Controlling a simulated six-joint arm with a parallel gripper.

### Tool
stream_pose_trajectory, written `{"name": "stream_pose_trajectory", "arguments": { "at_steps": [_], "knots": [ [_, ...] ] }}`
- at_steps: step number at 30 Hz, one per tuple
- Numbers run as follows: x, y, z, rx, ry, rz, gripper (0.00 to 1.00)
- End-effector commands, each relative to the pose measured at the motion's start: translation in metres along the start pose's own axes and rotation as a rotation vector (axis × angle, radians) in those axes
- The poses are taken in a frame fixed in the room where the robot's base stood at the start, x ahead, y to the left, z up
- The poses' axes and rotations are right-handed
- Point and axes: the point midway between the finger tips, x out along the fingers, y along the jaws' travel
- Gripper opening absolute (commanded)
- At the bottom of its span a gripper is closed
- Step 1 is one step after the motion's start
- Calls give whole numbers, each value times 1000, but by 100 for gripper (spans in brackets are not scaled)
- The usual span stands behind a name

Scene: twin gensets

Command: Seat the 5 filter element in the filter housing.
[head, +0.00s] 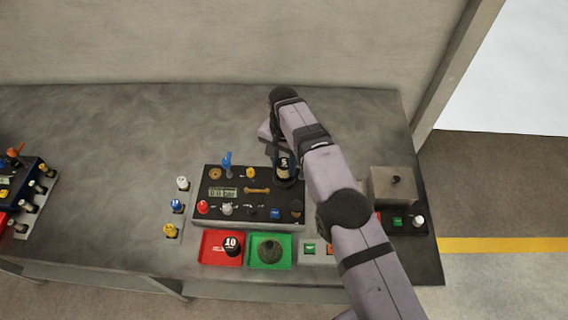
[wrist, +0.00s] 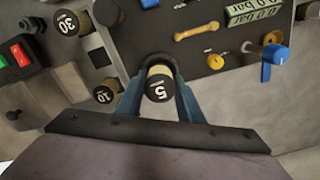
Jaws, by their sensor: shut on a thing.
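The 5 filter element (head: 284,163) has a black cap with a white 5 and a pale tan body. In the wrist view the element (wrist: 158,88) is between the two blue fingers of my gripper (wrist: 159,105), which is shut on it. A dark round rim, which looks like the filter housing (wrist: 160,60), shows just behind the element's far end. In the head view the dark housing (head: 288,182) is at the panel's back right corner, right below the element. I cannot tell how far the element is inside it. My arm partly hides this spot.
The black panel (head: 235,208) carries a blue valve handle (head: 227,162), a yellow handle, a brass bar, a display and knobs. A red tray (head: 208,254) holds a 10 element (head: 232,244). A green tray (head: 286,257) holds a dark round thing. A grey box (head: 392,187) stands right.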

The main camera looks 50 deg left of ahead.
Motion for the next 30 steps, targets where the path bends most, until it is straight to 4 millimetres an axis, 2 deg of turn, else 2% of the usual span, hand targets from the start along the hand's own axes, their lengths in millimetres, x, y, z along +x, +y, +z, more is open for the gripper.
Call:
{"name": "stream_pose_trajectory", "arguments": {
  "at_steps": [30],
  "knots": [
    [8,0,0,0,0,0,12]
  ]
}}
